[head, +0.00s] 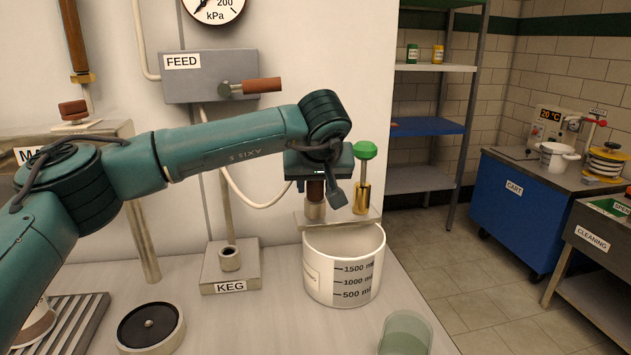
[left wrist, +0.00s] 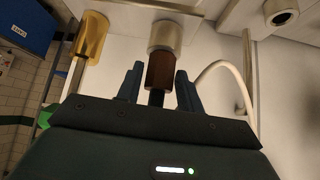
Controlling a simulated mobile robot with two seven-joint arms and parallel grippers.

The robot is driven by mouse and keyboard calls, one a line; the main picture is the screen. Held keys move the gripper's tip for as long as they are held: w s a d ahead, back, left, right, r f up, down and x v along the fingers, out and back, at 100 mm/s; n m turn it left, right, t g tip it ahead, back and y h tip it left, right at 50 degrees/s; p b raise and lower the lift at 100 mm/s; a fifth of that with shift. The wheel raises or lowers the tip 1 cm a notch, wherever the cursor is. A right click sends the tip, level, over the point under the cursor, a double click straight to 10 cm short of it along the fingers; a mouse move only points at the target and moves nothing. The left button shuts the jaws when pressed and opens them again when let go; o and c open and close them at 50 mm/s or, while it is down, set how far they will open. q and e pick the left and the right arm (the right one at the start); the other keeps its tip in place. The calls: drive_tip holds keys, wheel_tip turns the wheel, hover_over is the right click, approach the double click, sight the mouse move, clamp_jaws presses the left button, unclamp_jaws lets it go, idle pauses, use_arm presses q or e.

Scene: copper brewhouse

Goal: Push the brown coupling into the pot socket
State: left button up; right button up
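The brown coupling (head: 315,191) stands upright under my left gripper (head: 325,190) in the head view. It also shows in the left wrist view (left wrist: 160,70), with a dark stem at its near end. Its far end meets the pale round pot socket (head: 314,211), also seen in the left wrist view (left wrist: 165,37); how deep it sits is hidden. The socket stands on a plate over the white measuring pot (head: 322,285). My left gripper's fingers (left wrist: 160,88) are on both sides of the coupling with narrow gaps, so it looks open. My right gripper is not in view.
A brass post with a green knob (head: 364,150) stands close right of the socket. The KEG block (head: 230,280) with its own socket is left. A white hose (head: 255,200) loops behind my arm. A greenish glass (head: 405,335) and a round black-topped disc (head: 150,328) stand in front.

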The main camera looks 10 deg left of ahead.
use_arm(q)
drive_tip(key=o, duration=0.3)
drive_tip(key=shift+p+v, duration=0.8)
drive_tip(key=shift+v, duration=1.75)
